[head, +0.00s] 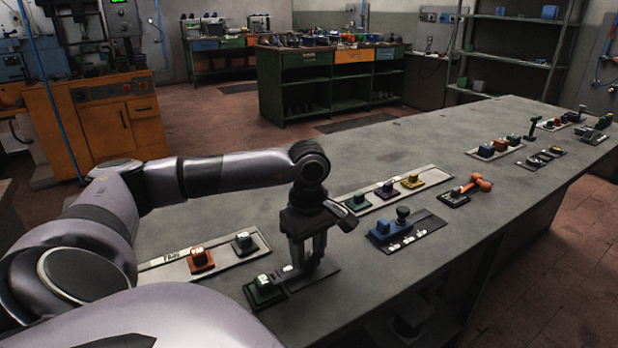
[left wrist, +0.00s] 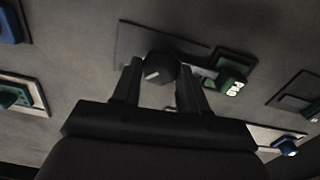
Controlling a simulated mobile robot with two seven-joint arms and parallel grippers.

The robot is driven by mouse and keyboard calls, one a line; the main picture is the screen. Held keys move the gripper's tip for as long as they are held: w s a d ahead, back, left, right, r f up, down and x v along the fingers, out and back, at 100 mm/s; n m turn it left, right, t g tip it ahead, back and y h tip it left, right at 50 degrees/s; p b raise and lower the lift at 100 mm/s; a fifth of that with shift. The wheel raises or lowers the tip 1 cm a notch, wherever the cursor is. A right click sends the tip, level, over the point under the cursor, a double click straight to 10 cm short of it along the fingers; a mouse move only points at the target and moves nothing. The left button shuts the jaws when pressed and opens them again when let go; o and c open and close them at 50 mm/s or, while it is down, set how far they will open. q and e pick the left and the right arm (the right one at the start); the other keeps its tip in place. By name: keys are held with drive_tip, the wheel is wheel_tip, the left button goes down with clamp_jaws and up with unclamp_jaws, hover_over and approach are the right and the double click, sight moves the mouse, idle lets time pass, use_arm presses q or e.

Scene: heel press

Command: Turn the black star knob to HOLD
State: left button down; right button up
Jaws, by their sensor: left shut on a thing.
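My left gripper (head: 307,262) points down over a dark plate (head: 298,291) on the grey bench, at the near left of the bench. In the left wrist view, the left gripper (left wrist: 160,88) is shut on a black knob (left wrist: 161,67) with a white pointer mark. The knob stands on the dark plate (left wrist: 132,42). Its star shape is not clear, and the fingers hide it in the head view. A green block (head: 264,284) with a white label sits on the same plate; it also shows in the left wrist view (left wrist: 230,78). I cannot read HOLD anywhere. My right gripper is not in view.
A pale plate (head: 217,257) with a red and a green block lies to the left. Another pale plate (head: 374,201) with several coloured blocks lies behind. A blue unit with a black knob (head: 403,214) stands to the right. Bare bench (head: 400,285) lies at front right.

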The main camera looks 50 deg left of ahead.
sight(308, 257)
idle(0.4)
use_arm(q)
drive_tip(key=c, duration=0.6)
unclamp_jaws()
drive_tip(key=shift+r, duration=3.65)
drive_tip(key=shift+f, duration=0.1)
